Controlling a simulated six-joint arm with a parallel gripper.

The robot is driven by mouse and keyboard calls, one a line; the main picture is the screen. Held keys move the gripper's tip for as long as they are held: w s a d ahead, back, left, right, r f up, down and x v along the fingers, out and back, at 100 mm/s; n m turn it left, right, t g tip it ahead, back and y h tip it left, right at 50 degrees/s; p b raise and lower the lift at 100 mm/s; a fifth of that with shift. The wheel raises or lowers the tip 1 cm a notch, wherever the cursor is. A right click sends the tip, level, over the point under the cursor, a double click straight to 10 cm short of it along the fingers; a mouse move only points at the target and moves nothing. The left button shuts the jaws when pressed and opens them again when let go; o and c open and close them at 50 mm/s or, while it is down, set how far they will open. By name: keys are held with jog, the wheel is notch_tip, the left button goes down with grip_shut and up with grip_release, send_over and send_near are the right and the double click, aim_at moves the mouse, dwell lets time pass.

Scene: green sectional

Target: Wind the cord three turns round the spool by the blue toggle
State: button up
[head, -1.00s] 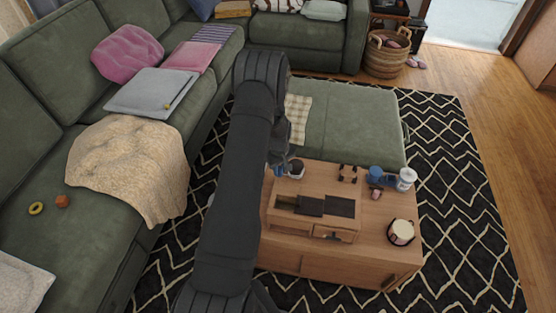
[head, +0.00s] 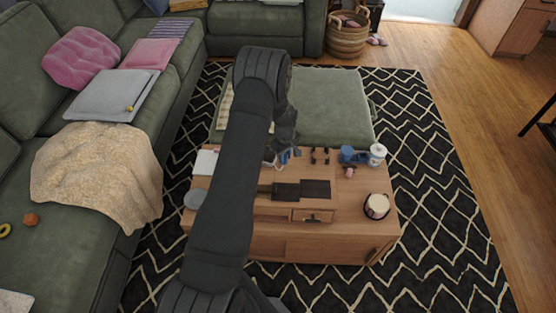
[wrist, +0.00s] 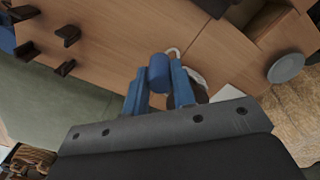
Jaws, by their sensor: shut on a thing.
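My gripper (wrist: 157,92) has blue fingers and is shut on the blue toggle (wrist: 158,72), a short cylinder. It holds the toggle over the wooden table. A thin white curved piece (wrist: 173,52), seemingly the cord, shows just beyond the toggle; most of it is hidden. A dark and pale round thing (wrist: 196,84), possibly the spool, is partly hidden behind the right finger. I cannot tell whether cord goes round it. In the head view my gripper (head: 283,153) is over the table's back edge, small and partly covered by my arm.
On the wooden table (head: 340,238) stand dark brackets (head: 320,155), a blue object (head: 346,154), a white canister (head: 377,154) and a cream-topped round container (head: 377,206). A grey disc (wrist: 286,67) lies on the other side. A green ottoman (head: 330,105) borders the table's back.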

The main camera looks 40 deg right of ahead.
jog(key=shift+d, duration=0.2)
jog(key=shift+s+d, duration=0.25)
jog(key=shift+s, duration=0.4)
jog(key=shift+s, duration=0.15)
jog(key=shift+s+d, duration=0.25)
jog(key=shift+s, duration=0.35)
jog(key=shift+s, duration=0.15)
jog(key=shift+s+d, duration=0.3)
jog(key=shift+s, duration=0.3)
jog(key=shift+f, duration=0.1)
